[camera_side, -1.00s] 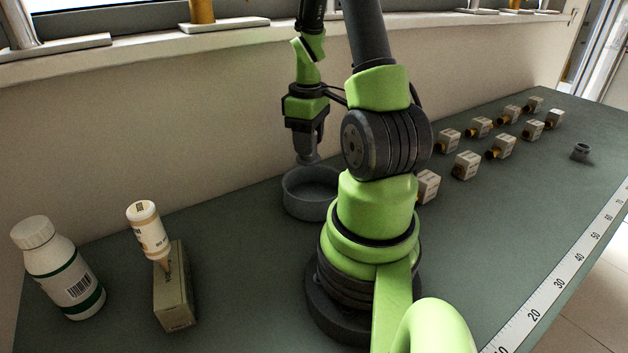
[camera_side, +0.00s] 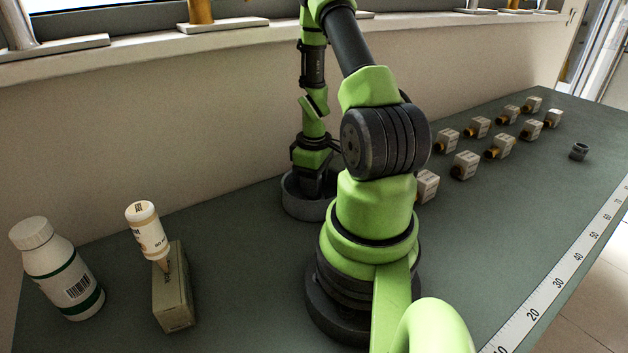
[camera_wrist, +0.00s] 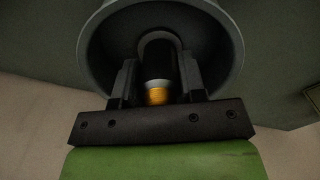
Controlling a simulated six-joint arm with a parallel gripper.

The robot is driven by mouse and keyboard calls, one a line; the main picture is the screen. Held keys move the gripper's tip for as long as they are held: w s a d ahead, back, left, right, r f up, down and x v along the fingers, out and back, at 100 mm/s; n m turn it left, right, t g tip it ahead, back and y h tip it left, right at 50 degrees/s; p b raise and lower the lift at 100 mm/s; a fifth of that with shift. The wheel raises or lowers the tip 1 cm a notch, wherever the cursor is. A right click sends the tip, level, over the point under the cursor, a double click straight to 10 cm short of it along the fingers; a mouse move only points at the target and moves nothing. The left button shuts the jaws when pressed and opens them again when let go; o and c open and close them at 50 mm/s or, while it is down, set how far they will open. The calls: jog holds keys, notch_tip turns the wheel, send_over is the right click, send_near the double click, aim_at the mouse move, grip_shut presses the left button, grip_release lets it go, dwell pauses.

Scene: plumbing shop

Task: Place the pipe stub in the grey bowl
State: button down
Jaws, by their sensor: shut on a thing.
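The grey bowl (camera_side: 299,207) stands on the bench behind my arm's base, partly hidden by my arm in the side view. My gripper (camera_side: 313,190) points down with its fingers inside the bowl's rim. In the wrist view, my gripper (camera_wrist: 158,80) is shut on the pipe stub (camera_wrist: 158,62), a dark cylinder with a brass-coloured threaded end towards the palm. The bowl (camera_wrist: 234,55) surrounds the stub and fingers there. I cannot tell whether the stub touches the bowl's floor. The stub is hidden in the side view.
Several small boxed brass fittings (camera_side: 466,165) and a grey fitting (camera_side: 579,151) are at the right. A wall (camera_side: 180,130) runs close behind the bowl.

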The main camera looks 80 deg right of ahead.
jog(key=c, duration=0.7)
grip_release()
jog(key=shift+f, duration=0.1)
notch_tip(320, 180, up, 12)
jog(key=shift+w+r, duration=0.1)
jog(key=w+a+r+m+t+h, duration=0.1)
jog(key=w+a+r+t, duration=0.15)
jog(key=a+r, duration=0.4)
jog(key=w+a+r+t, duration=0.1)
jog(key=w+a+r, duration=0.35)
jog(key=a, duration=0.25)
jog(key=s+a+r+t+y, duration=0.1)
jog(key=s+a+r+t, duration=0.1)
jog(key=a, duration=0.3)
jog(key=s+a+r+t+y, duration=0.1)
jog(key=s+a+r+y, duration=0.1)
jog(key=a, duration=0.4)
jog(key=shift+s+r+m+t, duration=0.35)
jog(key=shift+s+r+m, duration=0.05)
jog(key=shift+r, duration=0.05)
